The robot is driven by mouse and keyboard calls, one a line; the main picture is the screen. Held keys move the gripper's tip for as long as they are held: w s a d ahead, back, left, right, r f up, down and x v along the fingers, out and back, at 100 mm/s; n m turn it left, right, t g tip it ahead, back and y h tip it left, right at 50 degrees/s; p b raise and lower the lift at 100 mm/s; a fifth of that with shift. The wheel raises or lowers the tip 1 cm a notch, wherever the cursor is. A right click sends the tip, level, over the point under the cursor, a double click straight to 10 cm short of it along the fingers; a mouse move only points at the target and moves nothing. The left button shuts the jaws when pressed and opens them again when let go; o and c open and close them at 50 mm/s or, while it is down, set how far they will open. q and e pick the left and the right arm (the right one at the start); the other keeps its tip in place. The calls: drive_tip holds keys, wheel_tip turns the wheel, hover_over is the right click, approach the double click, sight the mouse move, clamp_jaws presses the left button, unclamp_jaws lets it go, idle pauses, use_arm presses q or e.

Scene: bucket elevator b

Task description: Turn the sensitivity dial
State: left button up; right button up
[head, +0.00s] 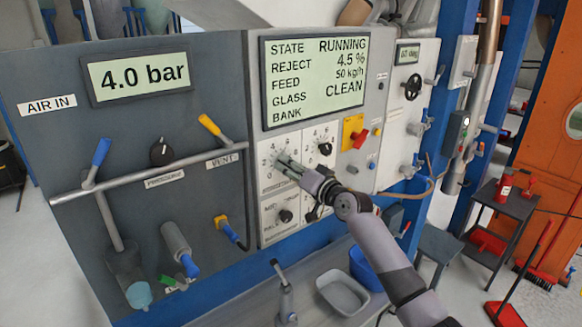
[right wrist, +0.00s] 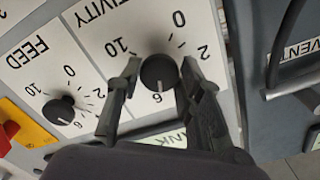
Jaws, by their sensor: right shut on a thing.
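The sensitivity dial (right wrist: 158,72) is a round black knob on a white scale plate, seen upside down in the right wrist view. Its pale pointer mark faces down in that view, near the 6. My right gripper (right wrist: 155,80) has one finger on each side of the knob and is shut on it. In the head view my right gripper (head: 284,164) reaches the upper left scale of the white dial panel (head: 267,184) and largely hides the knob. My left gripper is not in view.
The feed dial (head: 325,149) sits just right of the gripper; it also shows in the wrist view (right wrist: 60,108). Another dial (head: 285,215) is below. A status screen (head: 315,78) is above, reading RUNNING and 4.5 % reject. A grey tray (head: 343,306) is below.

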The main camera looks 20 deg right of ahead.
drive_tip(key=shift+m, duration=0.3)
drive_tip(key=o, duration=1.2)
drive_tip(key=shift+c, duration=0.2)
drive_tip(key=shift+s+d+f, duration=0.1)
drive_tip(key=shift+s+d, duration=0.1)
drive_tip(key=shift+s, duration=0.4)
drive_tip(key=v, duration=1)
drive_tip(key=shift+s, duration=0.4)
drive_tip(key=shift+d, duration=0.15)
